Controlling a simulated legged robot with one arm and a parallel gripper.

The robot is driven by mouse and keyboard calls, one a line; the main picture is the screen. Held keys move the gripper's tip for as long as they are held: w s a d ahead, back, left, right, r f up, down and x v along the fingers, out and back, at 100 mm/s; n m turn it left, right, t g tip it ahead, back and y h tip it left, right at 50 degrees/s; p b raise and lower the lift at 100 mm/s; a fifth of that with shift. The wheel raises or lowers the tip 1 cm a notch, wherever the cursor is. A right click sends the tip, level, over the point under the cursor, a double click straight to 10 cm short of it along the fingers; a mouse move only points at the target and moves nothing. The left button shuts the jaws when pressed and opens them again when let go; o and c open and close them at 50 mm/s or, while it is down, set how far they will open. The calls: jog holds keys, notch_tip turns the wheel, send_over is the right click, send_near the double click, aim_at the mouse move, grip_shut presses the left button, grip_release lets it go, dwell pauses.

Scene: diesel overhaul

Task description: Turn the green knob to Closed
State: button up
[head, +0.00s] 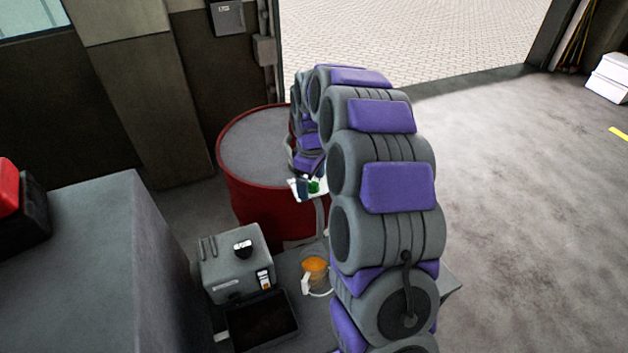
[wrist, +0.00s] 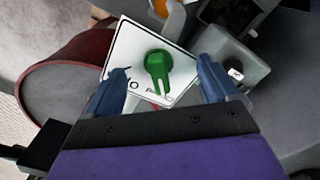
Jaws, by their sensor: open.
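The green knob (wrist: 158,68) sits on a white plate (wrist: 125,50) with dark markings in the wrist view. The markings are too small to read, so I cannot tell which one the knob stands at. In the head view the knob (head: 314,186) shows small beside the red drum, partly hidden by my arm. My gripper (wrist: 162,88) is open, its two blue fingers apart, one toward each side of the knob in the picture. I cannot tell whether the fingers touch the plate. In the head view my gripper (head: 303,187) is mostly hidden by the arm.
A red drum (head: 235,193) with a grey top stands behind the knob. A grey box (head: 237,268) with a black knob and an orange cup-like thing (head: 315,267) lie nearer. A large grey block (head: 105,260) fills the left. Open floor (head: 520,200) lies to the right.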

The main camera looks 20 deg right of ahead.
dwell(0.4)
jog(key=shift+r+p, duration=1.1)
jog(key=shift+r, duration=2.45)
jog(key=shift+f, duration=0.1)
